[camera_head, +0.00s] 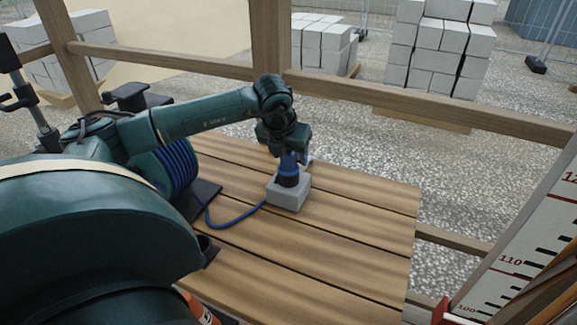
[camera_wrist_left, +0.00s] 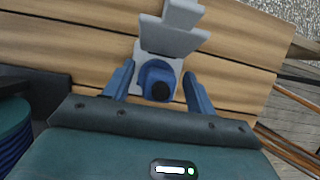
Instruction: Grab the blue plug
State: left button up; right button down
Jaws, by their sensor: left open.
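The blue plug (camera_head: 288,172) stands upright at the grey socket block (camera_head: 288,196) on the wooden table. In the left wrist view the plug (camera_wrist_left: 157,82) is a blue ring with a dark centre. My left gripper (camera_head: 291,160) points down over the plug. In the left wrist view its two blue fingers are open (camera_wrist_left: 158,76), one on each side of the plug, with gaps showing. A grey flap (camera_wrist_left: 173,38) sits beside the plug. The finger contact is partly hidden in the head view. My right gripper is not in view.
A blue cable (camera_head: 232,222) runs across the table (camera_head: 340,230) from a coiled blue reel (camera_head: 176,165) at left to the block. Wooden rails (camera_head: 430,95) bound the far side. A measuring board (camera_head: 530,235) stands at right. The table's right part is clear.

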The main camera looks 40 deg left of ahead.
pick_arm(q)
jog(key=shift+w+f, duration=0.15)
jog(key=shift+f, duration=0.4)
jog(key=c, duration=1.2)
